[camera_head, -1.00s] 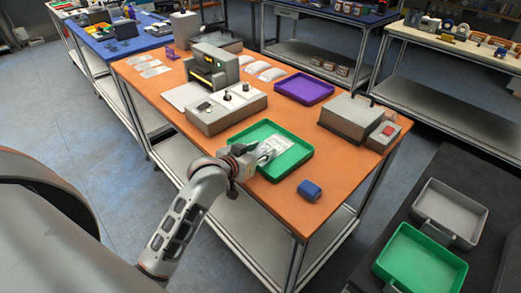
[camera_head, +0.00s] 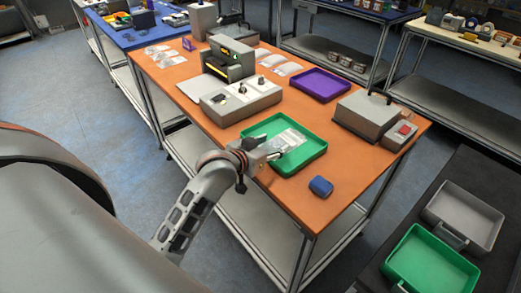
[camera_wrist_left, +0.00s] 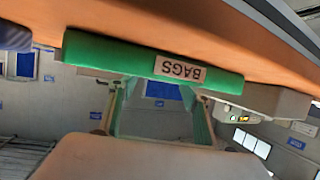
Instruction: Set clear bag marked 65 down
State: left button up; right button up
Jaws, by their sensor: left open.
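A clear bag (camera_head: 288,139) lies in the green tray (camera_head: 308,160) on the orange table; no number on it can be read at this size. My left gripper (camera_head: 275,155) is open at the tray's near left edge, just beside the bag, and appears empty. In the left wrist view the gripper (camera_wrist_left: 158,112) has its two fingers spread apart. That view faces the tray's green side (camera_wrist_left: 110,53) with its BAGS label, and the bag is hidden there. My right gripper is not in view.
A blue block (camera_head: 320,186) sits on the table (camera_head: 350,175) right of the tray. A grey machine (camera_head: 240,105) stands behind it, and a purple tray (camera_head: 318,85) further back. A grey box (camera_head: 365,115) is at the right. Several bags (camera_head: 270,60) lie at the back.

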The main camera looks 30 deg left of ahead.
pick_arm(q)
jog(key=v, duration=1)
jog(key=shift+s+r, duration=0.1)
jog(key=shift+s, duration=0.2)
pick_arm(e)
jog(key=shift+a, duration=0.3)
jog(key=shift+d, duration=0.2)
pick_arm(q)
jog(key=shift+s, duration=0.1)
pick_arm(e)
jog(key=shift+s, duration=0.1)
